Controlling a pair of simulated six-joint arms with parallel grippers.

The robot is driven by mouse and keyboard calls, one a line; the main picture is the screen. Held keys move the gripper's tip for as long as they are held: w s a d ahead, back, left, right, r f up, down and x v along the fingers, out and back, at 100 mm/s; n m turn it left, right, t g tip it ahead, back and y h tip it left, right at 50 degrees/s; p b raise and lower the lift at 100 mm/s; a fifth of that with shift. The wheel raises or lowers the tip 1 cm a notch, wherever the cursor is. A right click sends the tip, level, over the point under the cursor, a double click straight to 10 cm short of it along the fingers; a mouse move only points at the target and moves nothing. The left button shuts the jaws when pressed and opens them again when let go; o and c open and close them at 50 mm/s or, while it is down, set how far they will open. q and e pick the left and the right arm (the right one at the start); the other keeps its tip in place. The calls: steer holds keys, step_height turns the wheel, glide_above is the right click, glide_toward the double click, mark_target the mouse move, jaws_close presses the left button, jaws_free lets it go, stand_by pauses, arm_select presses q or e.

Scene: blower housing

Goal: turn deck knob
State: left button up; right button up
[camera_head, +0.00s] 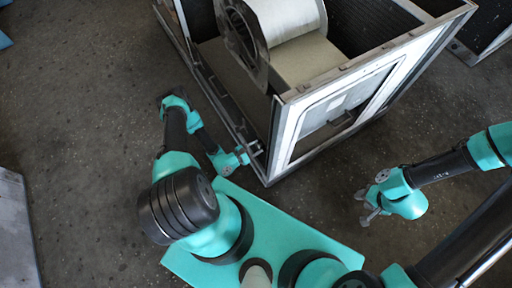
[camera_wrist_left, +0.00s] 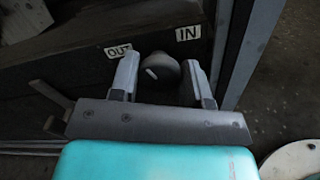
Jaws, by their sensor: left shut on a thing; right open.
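The deck knob (camera_wrist_left: 158,70) is a dark round knob with a pale mark, seen in the left wrist view between the two fingers of my left gripper (camera_wrist_left: 160,78). A white "OUT" label (camera_wrist_left: 118,51) is above left of it and an "IN" label (camera_wrist_left: 187,33) above right. The left gripper is shut on the knob. In the head view my left gripper (camera_head: 254,150) reaches the lower left corner of the blower housing (camera_head: 330,105); the knob itself is too small to make out there. My right gripper (camera_head: 366,205) is open and empty, apart from the housing.
The housing is an open metal frame with a pale blower drum (camera_head: 288,18) inside and a panel with a handle on its front. A grey slab (camera_head: 16,230) lies at the left edge. Dark floor is free left of the housing and around the right gripper.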

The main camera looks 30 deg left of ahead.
arm_select(q)
steer(key=shift+d+m, duration=0.1)
steer(key=shift+m, duration=2.2)
steer(key=o, duration=0.9)
steer(key=shift+o, duration=0.2)
steer(key=shift+s, duration=0.15)
steer(key=v, duration=1.7)
